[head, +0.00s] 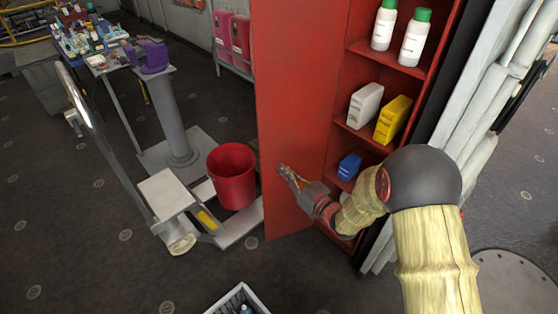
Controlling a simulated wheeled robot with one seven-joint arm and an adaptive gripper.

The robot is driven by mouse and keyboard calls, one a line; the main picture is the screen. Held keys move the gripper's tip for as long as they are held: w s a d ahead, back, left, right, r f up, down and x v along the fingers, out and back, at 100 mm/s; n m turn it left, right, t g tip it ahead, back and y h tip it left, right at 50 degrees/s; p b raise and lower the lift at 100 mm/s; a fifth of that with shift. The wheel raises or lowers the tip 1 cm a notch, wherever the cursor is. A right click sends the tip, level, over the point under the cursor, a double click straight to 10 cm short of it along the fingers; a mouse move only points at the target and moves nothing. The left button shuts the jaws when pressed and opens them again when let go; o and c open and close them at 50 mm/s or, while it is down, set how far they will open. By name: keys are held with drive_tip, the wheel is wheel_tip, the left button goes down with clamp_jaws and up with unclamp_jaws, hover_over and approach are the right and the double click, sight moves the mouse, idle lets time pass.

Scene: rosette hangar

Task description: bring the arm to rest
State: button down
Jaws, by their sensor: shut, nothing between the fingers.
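My arm (430,240) reaches in from the lower right, bent at a dark round joint. My gripper (287,174) is at its far end, in front of the red cabinet door (290,110), which stands open. The gripper is shut and empty, pointing up and left. I cannot tell whether it touches the door. Part of the cabinet's lower inside is hidden behind my arm.
The red cabinet (345,95) holds white bottles (415,40), white (364,105) and yellow (393,118) containers and a blue box (349,166). A red bucket (232,178) stands on a cart (165,190). A crate (240,300) is at the bottom edge. Floor at lower left is clear.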

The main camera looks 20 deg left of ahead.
drive_tip(key=shift+s+d, duration=0.95)
drive_tip(key=shift+s, duration=0.2)
